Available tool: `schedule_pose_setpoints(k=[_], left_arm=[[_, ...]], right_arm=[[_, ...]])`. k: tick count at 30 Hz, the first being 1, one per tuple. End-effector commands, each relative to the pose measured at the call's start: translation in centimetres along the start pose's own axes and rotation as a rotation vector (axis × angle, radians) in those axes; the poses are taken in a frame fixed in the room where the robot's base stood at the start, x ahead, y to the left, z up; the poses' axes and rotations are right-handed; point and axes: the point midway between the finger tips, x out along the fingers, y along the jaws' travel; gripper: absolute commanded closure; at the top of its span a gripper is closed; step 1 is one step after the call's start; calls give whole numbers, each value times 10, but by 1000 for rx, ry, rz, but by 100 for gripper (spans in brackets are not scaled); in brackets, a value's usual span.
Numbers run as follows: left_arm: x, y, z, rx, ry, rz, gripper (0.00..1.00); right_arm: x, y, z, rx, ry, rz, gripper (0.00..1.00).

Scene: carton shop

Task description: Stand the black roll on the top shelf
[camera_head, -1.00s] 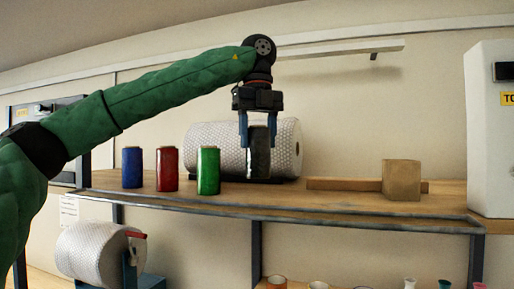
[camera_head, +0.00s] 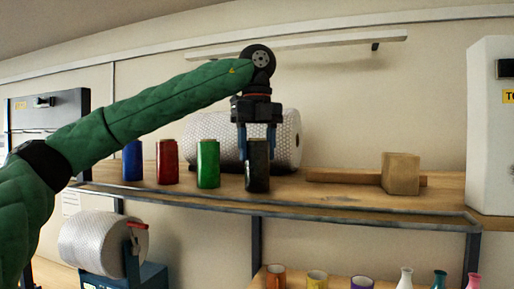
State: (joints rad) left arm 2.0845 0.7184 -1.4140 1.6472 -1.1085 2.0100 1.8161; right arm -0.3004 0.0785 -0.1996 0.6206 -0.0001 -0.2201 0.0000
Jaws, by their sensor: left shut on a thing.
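The black roll (camera_head: 257,179) is upright at the top shelf (camera_head: 330,199), to the right of the green roll (camera_head: 208,164). Its lower end appears to be at the board's surface; I cannot tell whether it bears on it. My left gripper (camera_head: 256,150) points down from above and is shut on the roll's upper part, a blue finger on each side. A red roll (camera_head: 167,162) and a blue roll (camera_head: 132,160) stand further left in the same row. My right gripper is not in view.
A large bubble-wrap roll (camera_head: 290,140) lies behind the black roll. A wooden mallet (camera_head: 401,174) lies to the right, with bare board between. A white cabinet (camera_head: 490,125) stands at the right end.

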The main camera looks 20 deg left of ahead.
Motion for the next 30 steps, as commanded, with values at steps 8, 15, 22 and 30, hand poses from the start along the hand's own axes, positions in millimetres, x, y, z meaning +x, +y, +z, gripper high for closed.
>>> schedule_pose_setpoints(k=[8,15,22,30], left_arm=[[3,0,0,0,0,0,26],[2,0,0,0,0,0,26],[-6,0,0,-1,-2,0,26],[-31,0,0,-3,-2,-1,26]], right_arm=[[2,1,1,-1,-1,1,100],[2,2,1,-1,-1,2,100],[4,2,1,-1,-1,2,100],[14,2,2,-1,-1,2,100]])
